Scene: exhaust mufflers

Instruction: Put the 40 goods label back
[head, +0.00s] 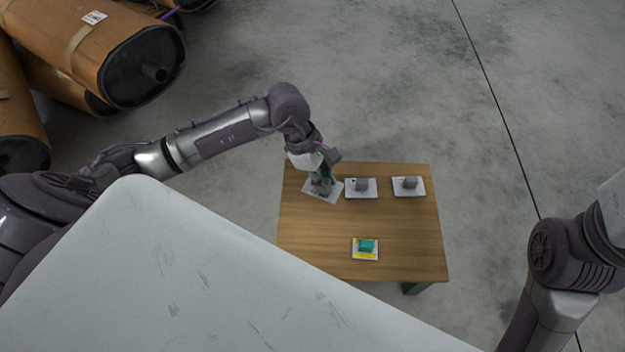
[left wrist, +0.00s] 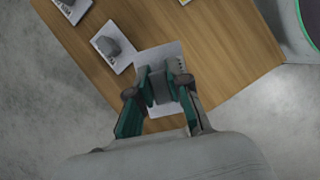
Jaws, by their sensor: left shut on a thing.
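My left gripper (head: 322,187) is over the back left of the small wooden table and shut on the grey block of a white label card (head: 334,191). In the left wrist view, the fingers (left wrist: 159,88) close on the block from both sides, with the card (left wrist: 173,52) spread beneath. The card is turned at an angle to its neighbours, at or just above the tabletop; I cannot tell if it touches. Its print is too small to read, so I cannot confirm the 40. My right gripper is out of view.
Two white cards with grey blocks, a middle one (head: 353,193) and a right one (head: 399,191), lie along the back of the table (head: 310,240). A yellow and white card (head: 366,256) with a teal block lies near the front. Brown cylinders (head: 90,40) lie at upper left.

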